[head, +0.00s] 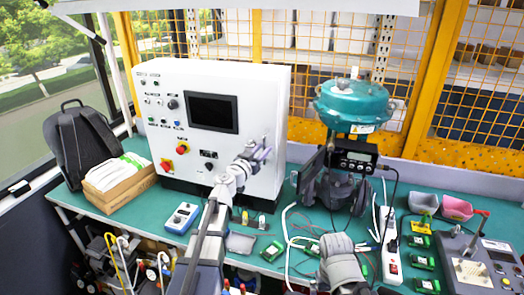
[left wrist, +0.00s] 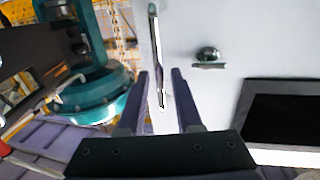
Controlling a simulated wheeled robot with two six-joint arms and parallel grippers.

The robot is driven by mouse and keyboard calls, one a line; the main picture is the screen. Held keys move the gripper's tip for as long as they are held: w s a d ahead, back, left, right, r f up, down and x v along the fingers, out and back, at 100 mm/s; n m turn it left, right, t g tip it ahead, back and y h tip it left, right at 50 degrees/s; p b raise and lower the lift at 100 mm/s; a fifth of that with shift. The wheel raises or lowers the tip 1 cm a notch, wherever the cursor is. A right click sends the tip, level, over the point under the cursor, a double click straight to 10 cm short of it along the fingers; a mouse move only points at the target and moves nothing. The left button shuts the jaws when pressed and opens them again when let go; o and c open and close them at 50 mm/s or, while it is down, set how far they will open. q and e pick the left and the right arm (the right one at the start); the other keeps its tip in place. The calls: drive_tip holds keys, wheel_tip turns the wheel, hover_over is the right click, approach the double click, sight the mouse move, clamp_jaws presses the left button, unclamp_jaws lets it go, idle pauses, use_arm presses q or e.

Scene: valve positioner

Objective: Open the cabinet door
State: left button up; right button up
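The white cabinet (head: 225,95) stands on the green bench, and its front door, with a dark screen (head: 213,112), buttons and knobs, looks shut. My left gripper (head: 262,150) is at the right part of the door front. In the left wrist view its two fingers (left wrist: 161,75) are apart, with a slim upright metal handle (left wrist: 158,60) between them. Gaps show on both sides of the handle, so the fingers do not grip it. My right arm shows at the lower middle of the head view, but its gripper cannot be made out.
A teal valve actuator (head: 355,102) with a black positioner (head: 354,156) stands right of the cabinet. A cardboard box (head: 122,188) and dark backpack (head: 82,150) are at the left. A blue meter (head: 182,217) lies in front. White cables and a power strip (head: 391,260) lie at the right.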

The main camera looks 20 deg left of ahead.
use_arm(q)
clamp_jaws()
idle(1.1)
